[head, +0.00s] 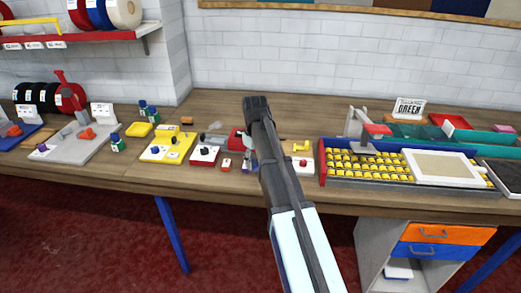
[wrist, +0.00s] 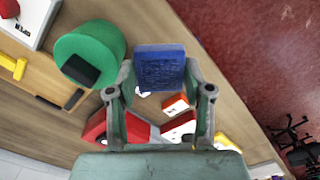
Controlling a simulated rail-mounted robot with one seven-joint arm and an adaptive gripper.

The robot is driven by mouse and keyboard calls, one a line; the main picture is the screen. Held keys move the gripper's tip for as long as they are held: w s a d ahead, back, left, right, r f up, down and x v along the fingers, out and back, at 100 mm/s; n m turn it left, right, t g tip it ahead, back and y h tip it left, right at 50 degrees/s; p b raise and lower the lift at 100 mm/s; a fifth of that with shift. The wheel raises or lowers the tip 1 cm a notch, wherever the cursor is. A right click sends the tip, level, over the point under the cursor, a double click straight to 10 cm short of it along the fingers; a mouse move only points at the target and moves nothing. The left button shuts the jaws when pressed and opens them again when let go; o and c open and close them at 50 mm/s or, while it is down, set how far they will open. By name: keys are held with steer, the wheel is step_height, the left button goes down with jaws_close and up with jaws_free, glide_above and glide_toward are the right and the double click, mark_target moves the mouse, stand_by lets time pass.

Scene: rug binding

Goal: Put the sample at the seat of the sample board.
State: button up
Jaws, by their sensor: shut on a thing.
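A blue, textured block, which looks like the sample (wrist: 160,66), sits between the fingertips of my gripper (wrist: 160,76) in the wrist view. Both grey-green fingers press on its sides, above the wooden bench. In the head view my arm hides most of the gripper and the block. I cannot tell for sure which thing is the sample board. A framed board with coloured swatches (head: 382,9) hangs on the back wall. A flat beige panel in a white frame (head: 441,166) lies at the right of the bench. No seat shows clearly.
A tray of yellow pieces (head: 362,163) is right of my arm, with a GREEN sign (head: 408,107) behind it. A yellow fixture (head: 165,148) and several small parts stand to the left. In the wrist view a green round thing (wrist: 90,50) is close to the fingers.

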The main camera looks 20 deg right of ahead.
steer(key=w+d+r+n+b, duration=0.1)
steer(key=w+d+r+n, duration=0.3)
steer(key=w+d+r, duration=0.3)
steer(key=w+d+r+n+b, duration=0.1)
steer(key=w+d+r+n, duration=0.4)
steer(key=w+d, duration=0.45)
steer(key=shift+m, duration=0.4)
steer(key=f+p, duration=0.2)
steer(key=f, duration=0.7)
steer(key=f+p, duration=0.3)
steer(key=f, duration=0.6)
steer(key=shift+w+f, duration=0.2)
steer(key=shift+f, duration=0.2)
steer(key=o, duration=1)
steer(key=shift+f, duration=0.1)
steer(key=shift+o, duration=0.2)
step_height(320, 180, up, 12)
steer(key=b, duration=0.3)
